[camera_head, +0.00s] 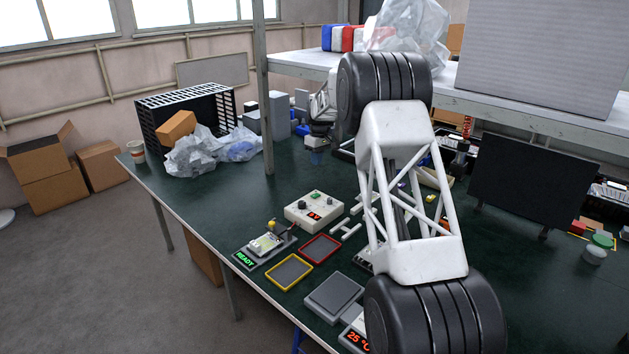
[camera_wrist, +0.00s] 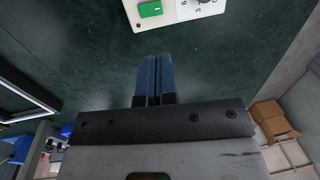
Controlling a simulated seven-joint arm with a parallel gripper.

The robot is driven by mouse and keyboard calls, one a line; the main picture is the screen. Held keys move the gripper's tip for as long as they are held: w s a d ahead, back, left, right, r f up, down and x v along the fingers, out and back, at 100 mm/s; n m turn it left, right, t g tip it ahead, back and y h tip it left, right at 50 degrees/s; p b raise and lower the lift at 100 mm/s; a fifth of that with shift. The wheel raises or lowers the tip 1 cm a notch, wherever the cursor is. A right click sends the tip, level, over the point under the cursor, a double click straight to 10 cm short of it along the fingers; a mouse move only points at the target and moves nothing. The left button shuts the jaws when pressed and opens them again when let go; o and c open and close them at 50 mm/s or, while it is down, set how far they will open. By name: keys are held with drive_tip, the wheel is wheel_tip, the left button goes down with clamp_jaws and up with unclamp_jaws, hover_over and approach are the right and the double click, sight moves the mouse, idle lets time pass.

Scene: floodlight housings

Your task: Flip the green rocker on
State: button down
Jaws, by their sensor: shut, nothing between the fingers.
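The green rocker (camera_wrist: 150,9) sits on a cream-white control box (camera_wrist: 176,10) at the top edge of the wrist view. Whether the rocker is on or off cannot be told. My gripper (camera_wrist: 153,62) has blue fingers pressed together with nothing between them. It is apart from the box, with bare table between them in the wrist view. In the head view my gripper (camera_head: 316,158) hangs beyond the box, small and partly hidden by my arm.
Crumpled clear plastic (camera_head: 196,153) and a black crate (camera_head: 186,108) are at the back left. A shelf (camera_head: 310,66) overhangs the table.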

sight(313, 196)
drive_tip(key=f, duration=0.9)
drive_tip(key=s+a+f, duration=0.1)
drive_tip(key=f, duration=0.3)
drive_tip(key=shift+s+f, duration=0.1)
drive_tip(key=shift+f, duration=0.3)
